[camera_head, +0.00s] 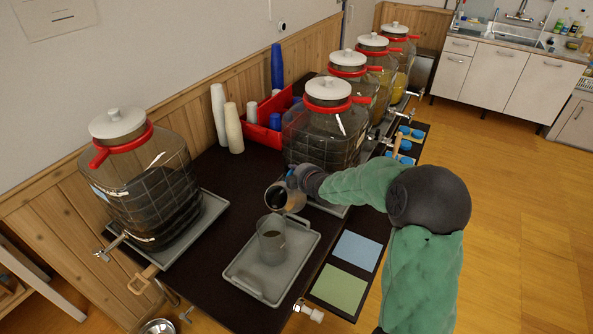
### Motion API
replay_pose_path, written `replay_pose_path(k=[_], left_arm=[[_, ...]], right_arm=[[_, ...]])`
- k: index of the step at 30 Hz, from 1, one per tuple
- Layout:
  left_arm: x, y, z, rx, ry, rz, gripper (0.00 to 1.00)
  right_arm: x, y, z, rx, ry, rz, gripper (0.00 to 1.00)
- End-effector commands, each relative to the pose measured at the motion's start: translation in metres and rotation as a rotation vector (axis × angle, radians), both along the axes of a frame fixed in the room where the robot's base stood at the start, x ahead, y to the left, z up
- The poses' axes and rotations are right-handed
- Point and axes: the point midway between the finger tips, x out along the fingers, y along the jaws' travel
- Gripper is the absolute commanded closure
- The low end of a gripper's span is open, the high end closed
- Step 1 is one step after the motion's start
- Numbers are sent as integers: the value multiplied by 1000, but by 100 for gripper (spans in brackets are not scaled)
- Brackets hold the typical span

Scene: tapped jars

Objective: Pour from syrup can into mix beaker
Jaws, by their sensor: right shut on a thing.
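The mix beaker (271,240) is a clear, slightly frosted cup standing upright on a grey tray (247,287). A little dark liquid shows low inside it. The syrup can (278,197) is a small vessel with a dark round mouth, tilted with its mouth toward the lower left, above and just right of the beaker's rim. My right gripper (293,189) is shut on the syrup can, with the green-sleeved arm coming in from the right. I cannot make out a stream between can and beaker. My left gripper is not in view.
A large jar (143,190) with a tap stands on a tray at left; several similar jars line the wall at right. Paper cups (233,128) and a red crate (262,132) stand behind. Blue (357,250) and green (339,289) mats lie at the table's right.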

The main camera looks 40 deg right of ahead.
Motion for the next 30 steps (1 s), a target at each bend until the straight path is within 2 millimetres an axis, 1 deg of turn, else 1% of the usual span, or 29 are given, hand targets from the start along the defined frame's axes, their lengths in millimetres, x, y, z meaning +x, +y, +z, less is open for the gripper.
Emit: replay_pose_path(k=[1,5,9,16,23,30], left_arm=[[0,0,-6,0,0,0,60],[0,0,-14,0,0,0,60],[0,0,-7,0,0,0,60],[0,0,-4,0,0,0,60],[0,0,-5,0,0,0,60],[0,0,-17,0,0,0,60]], right_arm=[[1,1,8,-28,-22,-1,100],[-1,4,15,-87,-37,-3,100],[-1,9,29,-157,-57,0,100],[-3,14,44,-271,-88,-1,100],[-3,14,42,-266,-86,-1,100],[-4,13,29,-264,-86,-1,100]])
